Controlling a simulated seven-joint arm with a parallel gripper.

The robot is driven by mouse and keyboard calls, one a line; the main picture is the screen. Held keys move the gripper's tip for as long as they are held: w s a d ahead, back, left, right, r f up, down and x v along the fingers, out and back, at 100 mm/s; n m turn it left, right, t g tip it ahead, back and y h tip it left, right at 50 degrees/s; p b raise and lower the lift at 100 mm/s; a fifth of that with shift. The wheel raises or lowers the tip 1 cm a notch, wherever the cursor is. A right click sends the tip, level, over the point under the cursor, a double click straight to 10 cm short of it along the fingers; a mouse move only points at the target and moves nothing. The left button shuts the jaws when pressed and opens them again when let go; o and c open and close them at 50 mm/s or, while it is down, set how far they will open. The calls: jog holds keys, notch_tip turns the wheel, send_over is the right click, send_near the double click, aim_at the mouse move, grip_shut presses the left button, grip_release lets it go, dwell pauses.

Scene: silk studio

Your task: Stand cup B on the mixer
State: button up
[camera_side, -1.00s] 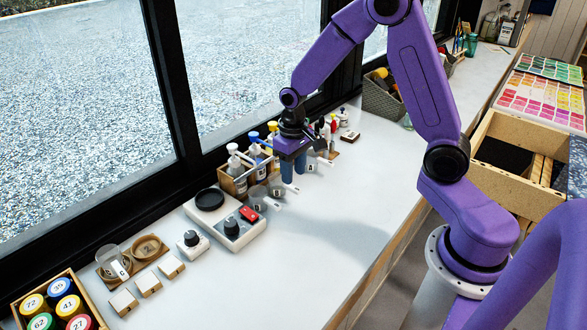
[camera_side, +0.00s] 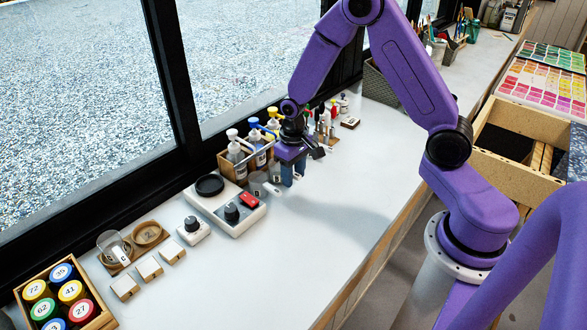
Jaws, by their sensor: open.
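The mixer is a low white unit (camera_side: 246,217) with a round black plate (camera_side: 209,185), a dark knob and a red display. Small clear cups with pale tags stand just right of it. One clear cup (camera_side: 257,183) is nearest the mixer; another (camera_side: 275,174) is beside my gripper's left finger, partly hidden by it. Their letters are too small to read surely, so I cannot tell which is cup B. Whether a cup is between the fingers is hidden.
A wooden caddy of pump bottles (camera_side: 240,163) stands close behind my gripper by the window. A small knob box (camera_side: 193,231), pale blocks (camera_side: 149,267), a glass on a wooden board (camera_side: 112,246) and a paint box (camera_side: 62,296) lie left. The front counter is clear.

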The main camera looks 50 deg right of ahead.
jog(key=shift+c, duration=0.3)
grip_shut()
jog(key=shift+r, duration=0.1)
jog(key=shift+r, duration=1)
notch_tip(320, 180, up, 6)
jog(key=shift+f, duration=0.4)
